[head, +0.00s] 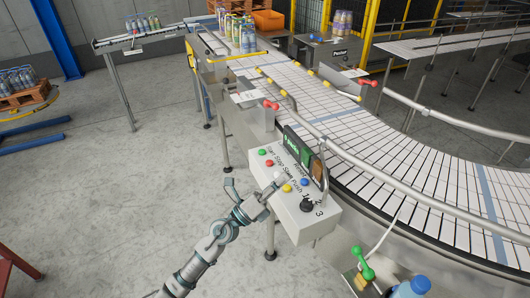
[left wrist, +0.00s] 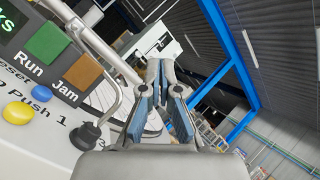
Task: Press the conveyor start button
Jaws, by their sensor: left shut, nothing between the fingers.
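The control box (head: 300,218) stands beside the curved conveyor, with a sloped panel lettered Start, Stop, Slow and Push. A green button (head: 262,152) and a red button (head: 270,163) sit at its far end. A yellow button (head: 287,188) and a blue button (head: 304,182) are nearer. In the left wrist view the blue button (left wrist: 40,94) and yellow button (left wrist: 17,112) show at the left. My left gripper (head: 277,181) is shut and empty, its tips close to the panel's left edge near the yellow button; contact is unclear. Its fingers (left wrist: 160,72) show in the wrist view.
A black knob (head: 307,205) sticks up from the panel. A sign board (head: 305,157) stands behind the buttons. The conveyor rail (head: 350,155) curves close behind. Bottles (head: 242,33) stand on the far belt. The floor (head: 120,190) at left is clear.

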